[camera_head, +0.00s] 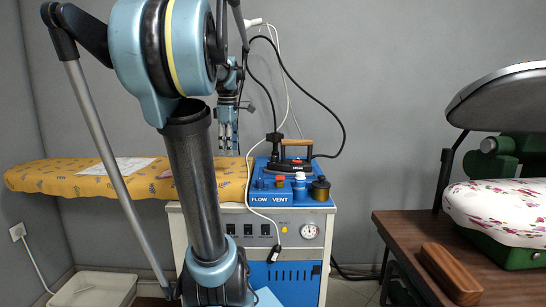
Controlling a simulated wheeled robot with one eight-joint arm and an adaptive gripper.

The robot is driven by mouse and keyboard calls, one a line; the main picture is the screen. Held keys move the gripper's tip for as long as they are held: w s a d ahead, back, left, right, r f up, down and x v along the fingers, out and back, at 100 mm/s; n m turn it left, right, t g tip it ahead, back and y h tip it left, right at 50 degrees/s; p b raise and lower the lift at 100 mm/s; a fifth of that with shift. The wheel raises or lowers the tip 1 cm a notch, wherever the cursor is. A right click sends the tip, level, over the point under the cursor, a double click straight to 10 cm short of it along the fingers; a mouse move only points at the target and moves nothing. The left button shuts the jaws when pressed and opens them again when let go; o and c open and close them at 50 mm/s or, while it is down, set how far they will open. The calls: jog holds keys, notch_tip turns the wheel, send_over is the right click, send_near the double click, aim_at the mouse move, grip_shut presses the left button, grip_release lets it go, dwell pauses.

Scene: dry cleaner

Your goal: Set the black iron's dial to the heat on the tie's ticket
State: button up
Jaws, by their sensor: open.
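The black iron (290,165) with a wooden handle stands on the blue top of the steam station (248,190), right of centre. A dark part beside its handle may be its dial; no setting can be read. My gripper (228,150) is open and points down, left of the iron and apart from it in the picture. Its fingers show above the right end of the yellow ironing board (60,178). A white paper (118,166) lies on the board; its print is too small to read. I cannot make out the tie. My arm hides part of the board.
A blue-and-white bottle (299,186) and a dark round knob or cap (320,189) stand before the iron. Cables hang on the wall behind. A brown table (400,228) with a press (510,257) stands right, and a pale bin (105,287) lower left.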

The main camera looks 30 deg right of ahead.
jog(key=w+d+r+n, duration=0.3)
jog(key=d+r, duration=0.3)
jog(key=d, duration=0.5)
notch_tip(320, 180, up, 4)
jog(key=n, duration=0.3)
send_over(274, 159)
jog(key=shift+g, duration=0.3)
jog(key=f, duration=1.1)
jog(key=w+f, duration=0.1)
jog(key=f, duration=0.5)
jog(key=shift+d+f, duration=0.3)
jog(key=shift+d, duration=0.05)
